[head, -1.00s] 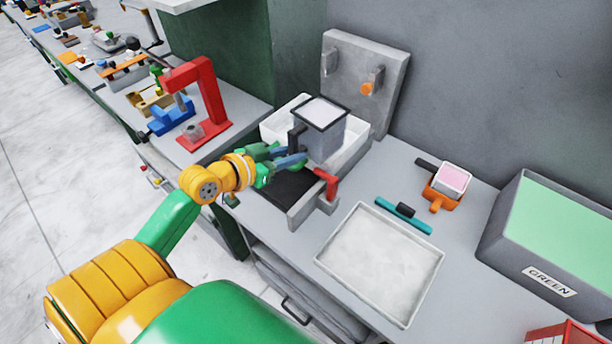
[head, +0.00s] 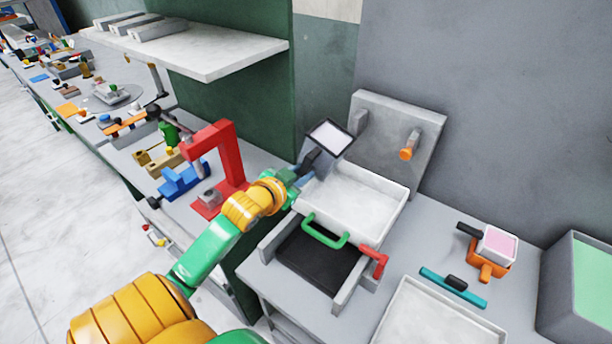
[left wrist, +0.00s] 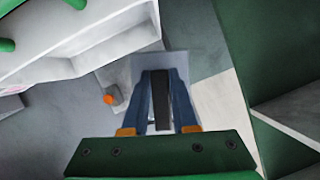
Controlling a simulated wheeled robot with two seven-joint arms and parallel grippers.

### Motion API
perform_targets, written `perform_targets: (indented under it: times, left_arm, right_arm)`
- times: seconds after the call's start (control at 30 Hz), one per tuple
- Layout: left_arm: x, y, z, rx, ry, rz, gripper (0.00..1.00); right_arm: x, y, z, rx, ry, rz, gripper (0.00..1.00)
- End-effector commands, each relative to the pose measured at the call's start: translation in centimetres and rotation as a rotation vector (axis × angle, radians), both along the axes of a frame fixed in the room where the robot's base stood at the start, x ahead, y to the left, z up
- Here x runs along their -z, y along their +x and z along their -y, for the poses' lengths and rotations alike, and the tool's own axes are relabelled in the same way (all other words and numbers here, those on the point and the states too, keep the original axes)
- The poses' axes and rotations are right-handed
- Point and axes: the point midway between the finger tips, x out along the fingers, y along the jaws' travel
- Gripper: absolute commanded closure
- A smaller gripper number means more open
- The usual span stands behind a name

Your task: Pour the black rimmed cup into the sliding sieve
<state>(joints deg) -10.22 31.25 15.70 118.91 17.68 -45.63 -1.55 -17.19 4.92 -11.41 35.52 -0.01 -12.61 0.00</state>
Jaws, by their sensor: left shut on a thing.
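The black rimmed cup (head: 330,137) is grey with a square dark rim and pale contents. It is in the air over the back left of the white sliding sieve (head: 375,187) and looks somewhat tilted. My left gripper (head: 306,172) is shut on the cup's dark handle. In the left wrist view my blue fingers (left wrist: 161,100) close on the dark handle (left wrist: 161,98), with the grey cup (left wrist: 172,62) beyond them. The sieve has a green handle (head: 324,232) in front and looks empty where it shows. My right gripper is not in view.
A grey panel with an orange knob (head: 407,153) stands behind the sieve. Grey rails with a red lever (head: 377,260) flank a black bed (head: 316,262) in front. A red press (head: 222,150) stands left, close to my arm. A white shelf (head: 210,55) overhangs the back left.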

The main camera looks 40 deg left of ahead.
Motion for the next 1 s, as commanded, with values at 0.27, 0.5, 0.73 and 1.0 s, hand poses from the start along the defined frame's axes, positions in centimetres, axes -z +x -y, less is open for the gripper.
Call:
perform_targets:
  times: [0.27,0.5,0.73,1.0]
  left_arm:
    - [-0.1,0.0,-0.6,0.002,0.143,-0.005,1.00]
    - [-0.3,0.0,-1.1,0.002,0.256,-0.011,1.00]
    - [-0.4,0.0,-1.4,0.002,0.357,-0.018,1.00]
    - [-0.5,-0.1,-1.6,0.002,0.470,-0.025,1.00]
  right_arm:
    - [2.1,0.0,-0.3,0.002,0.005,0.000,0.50]
    - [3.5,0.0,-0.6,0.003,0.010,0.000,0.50]
    - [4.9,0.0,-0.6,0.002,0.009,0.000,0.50]
    - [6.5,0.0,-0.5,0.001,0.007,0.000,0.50]
